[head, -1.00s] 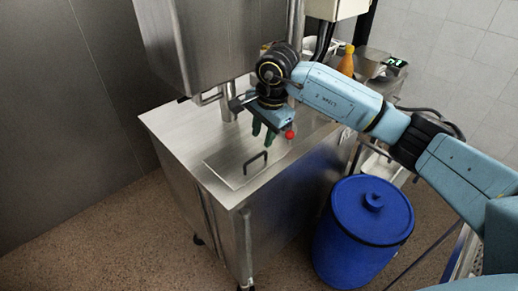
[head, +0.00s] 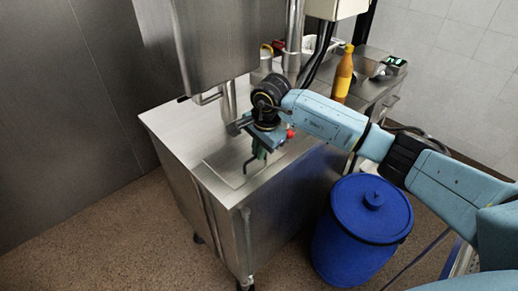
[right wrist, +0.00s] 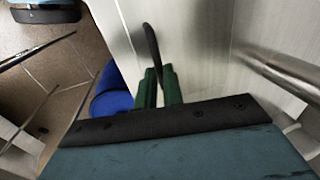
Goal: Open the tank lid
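The tank lid (head: 222,168) is a flat rectangular steel panel lying flush in the steel top, with a dark bent handle (head: 246,164) standing up from it. My right gripper (head: 259,152) points down at the lid. Its two green fingers (right wrist: 159,88) show in the right wrist view with only a narrow gap between them. The black handle (right wrist: 152,46) runs into that gap, and the fingers look closed on it. The gripper body hides part of the handle in the head view. My left gripper is not in view.
A blue lidded drum (head: 364,225) stands on the floor right of the tank. A steel housing (head: 215,45) and a vertical pipe (head: 294,35) rise behind the lid. An orange bottle (head: 344,75) stands on the back counter. The steel top left of the lid is clear.

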